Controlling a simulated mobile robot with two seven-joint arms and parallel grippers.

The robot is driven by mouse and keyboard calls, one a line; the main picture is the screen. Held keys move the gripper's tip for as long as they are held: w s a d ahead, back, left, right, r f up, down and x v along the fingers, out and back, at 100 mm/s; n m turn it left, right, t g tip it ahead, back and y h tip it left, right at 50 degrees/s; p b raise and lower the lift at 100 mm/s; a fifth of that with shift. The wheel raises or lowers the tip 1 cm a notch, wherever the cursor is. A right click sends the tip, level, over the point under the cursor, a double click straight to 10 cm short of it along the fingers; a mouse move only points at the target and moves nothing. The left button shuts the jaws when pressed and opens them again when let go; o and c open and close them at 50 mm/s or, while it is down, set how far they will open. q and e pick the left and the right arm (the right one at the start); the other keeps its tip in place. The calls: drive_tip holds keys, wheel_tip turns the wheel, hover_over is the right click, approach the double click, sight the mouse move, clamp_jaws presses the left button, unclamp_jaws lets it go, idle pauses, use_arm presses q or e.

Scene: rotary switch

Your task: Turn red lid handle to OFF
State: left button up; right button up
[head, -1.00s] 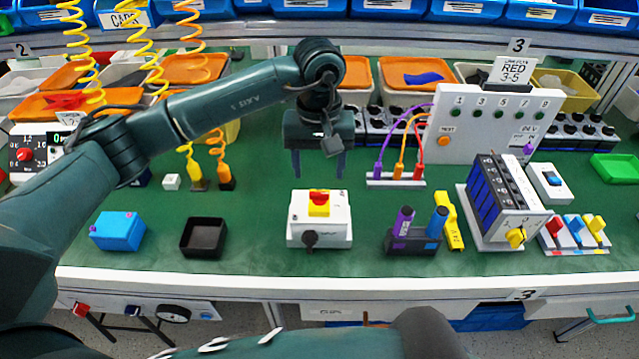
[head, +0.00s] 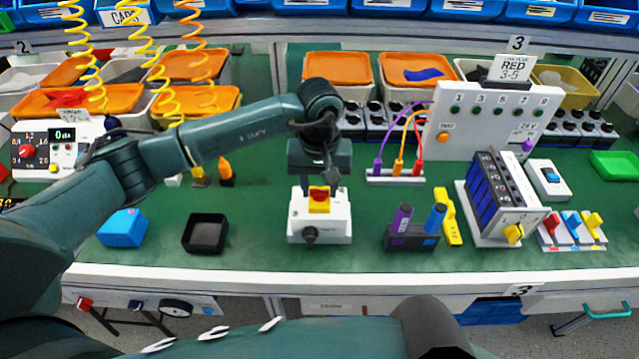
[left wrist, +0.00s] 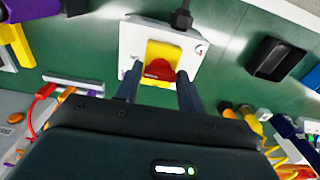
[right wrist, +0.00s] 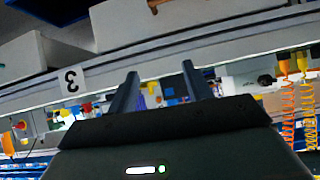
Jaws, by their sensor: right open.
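The red lid handle (head: 319,195) sits on a yellow plate (head: 318,208) on top of a white switch box (head: 335,226) in the middle of the bench. In the left wrist view the red handle (left wrist: 159,70) shows between my two fingertips. My left gripper (left wrist: 158,82) is open, with one finger on each side of the handle and a gap to it. In the head view my left gripper (head: 319,186) is just above and behind the handle. My right gripper (right wrist: 158,82) is open and empty, away from the switch box, below the bench front.
A black tray (head: 205,234) and a blue box (head: 122,228) stand left of the switch box. A black holder (head: 411,238) with purple and blue cylinders stands to its right. A black cable gland (head: 310,234) sticks out of the box's front.

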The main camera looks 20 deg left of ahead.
use_arm(q)
drive_tip(key=c, duration=0.5)
drive_tip(key=shift+c, duration=0.2)
